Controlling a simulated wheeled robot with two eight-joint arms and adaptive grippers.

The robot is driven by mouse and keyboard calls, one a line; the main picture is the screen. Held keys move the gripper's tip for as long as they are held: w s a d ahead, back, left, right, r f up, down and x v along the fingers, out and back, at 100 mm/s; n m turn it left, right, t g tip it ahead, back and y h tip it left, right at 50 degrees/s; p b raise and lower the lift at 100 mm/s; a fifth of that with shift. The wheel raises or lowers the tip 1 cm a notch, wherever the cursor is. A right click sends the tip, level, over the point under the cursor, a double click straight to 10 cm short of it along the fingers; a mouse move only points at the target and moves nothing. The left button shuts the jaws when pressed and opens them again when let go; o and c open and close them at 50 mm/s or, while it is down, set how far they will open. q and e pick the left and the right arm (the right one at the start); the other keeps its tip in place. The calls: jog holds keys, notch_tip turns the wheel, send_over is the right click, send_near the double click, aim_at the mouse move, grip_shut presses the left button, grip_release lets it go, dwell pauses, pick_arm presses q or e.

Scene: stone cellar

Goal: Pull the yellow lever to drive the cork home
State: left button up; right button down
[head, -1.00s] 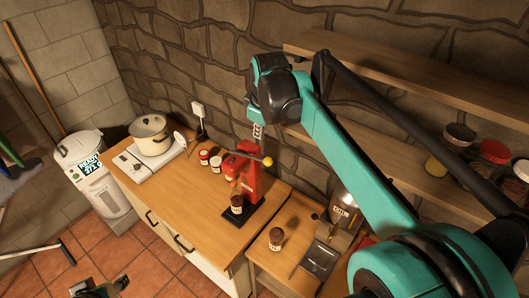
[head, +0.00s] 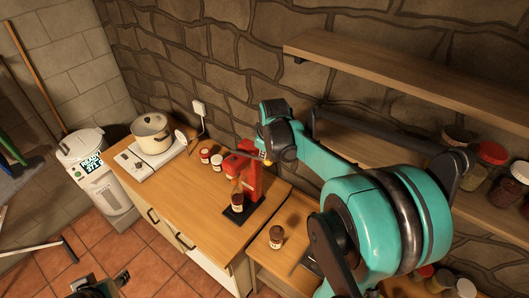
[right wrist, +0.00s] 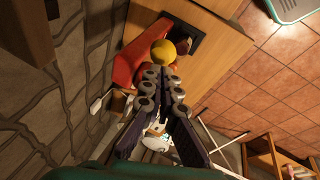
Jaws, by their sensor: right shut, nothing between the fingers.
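The red corking press (head: 250,186) stands on a black base on the wooden counter. A dark bottle with a pale label (head: 237,201) stands upright in it; I cannot make out a cork. The lever's yellow ball (right wrist: 164,53) shows just beyond the fingertips of my right gripper (right wrist: 162,75) in the right wrist view. These fingers are shut and empty, pointing at the ball; I cannot tell whether they touch it. In the head view the right hand hides part of the press's top and lever. My left gripper (head: 100,288) is low at the left, clear of the counter, its jaws unclear.
A cream pot (head: 150,133) sits on a white hotplate on the counter. Small jars (head: 204,155) stand behind the press. Another dark jar (head: 276,237) is on the lower table. Wooden shelves (head: 400,75) with jars run along the stone wall.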

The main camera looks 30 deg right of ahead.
jog(key=shift+f, duration=0.1)
dwell(0.3)
jog(key=shift+s+d+f+b, duration=0.1)
jog(key=shift+s+f+b, duration=0.15)
jog(key=shift+f+b, duration=0.3)
jog(key=s+f+t+y+b, duration=0.1)
jog(key=s+f+t+b, duration=0.2)
jog(key=f+b, duration=1)
jog(key=shift+d+f+m+t+y+b, duration=0.2)
jog(key=shift+d+m+t+y+b, duration=0.15)
jog(key=shift+t+b, duration=0.65)
jog(key=shift+a+r, duration=0.1)
jog(key=shift+r, duration=0.05)
jog(key=shift+r+t+p, duration=0.1)
jog(key=shift+t+p, duration=0.2)
jog(key=shift+p, duration=0.05)
